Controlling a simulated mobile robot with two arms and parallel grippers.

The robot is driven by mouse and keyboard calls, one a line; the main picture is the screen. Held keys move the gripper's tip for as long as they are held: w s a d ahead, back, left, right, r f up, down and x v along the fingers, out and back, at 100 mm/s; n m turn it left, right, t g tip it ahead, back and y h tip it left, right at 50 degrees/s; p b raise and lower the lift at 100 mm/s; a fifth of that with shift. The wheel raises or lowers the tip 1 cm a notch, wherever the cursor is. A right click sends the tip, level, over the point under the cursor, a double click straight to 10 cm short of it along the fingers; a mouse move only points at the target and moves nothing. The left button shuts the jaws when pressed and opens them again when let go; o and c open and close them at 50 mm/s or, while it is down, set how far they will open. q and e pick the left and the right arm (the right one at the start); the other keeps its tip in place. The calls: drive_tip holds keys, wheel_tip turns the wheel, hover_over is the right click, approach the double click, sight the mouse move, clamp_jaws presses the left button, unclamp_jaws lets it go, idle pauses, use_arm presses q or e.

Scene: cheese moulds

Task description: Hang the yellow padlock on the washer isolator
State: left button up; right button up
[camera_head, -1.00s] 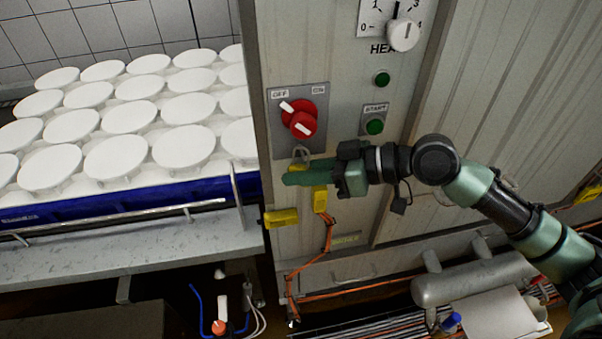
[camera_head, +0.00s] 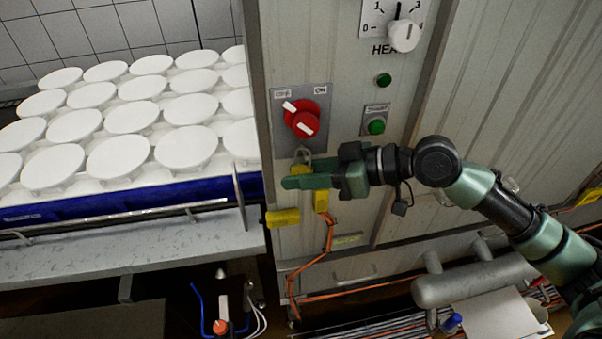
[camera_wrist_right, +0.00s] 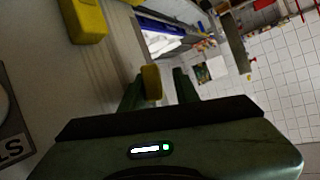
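The washer isolator (camera_head: 302,121) is a red rotary switch on a grey plate marked OFF and ON, in the head view. Just below it is the yellow padlock (camera_head: 301,170), its grey shackle upward near the plate's lower edge. Whether the shackle passes through the isolator cannot be told. My right gripper (camera_head: 305,180) is at the padlock and partly hides its body. In the right wrist view, the yellow body (camera_wrist_right: 151,82) sits between the fingers, close to the left one, with a gap to the right one. The gripper looks open around it. My left gripper is not in view.
Another yellow piece (camera_head: 321,201) with an orange cable hangs below my gripper. A yellow block (camera_head: 283,217) is to its lower left. A green start button (camera_head: 376,127) is right of the isolator. A rack of white moulds (camera_head: 120,120) stands on the left.

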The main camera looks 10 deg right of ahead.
drive_tip(key=shift+w+d, duration=0.25)
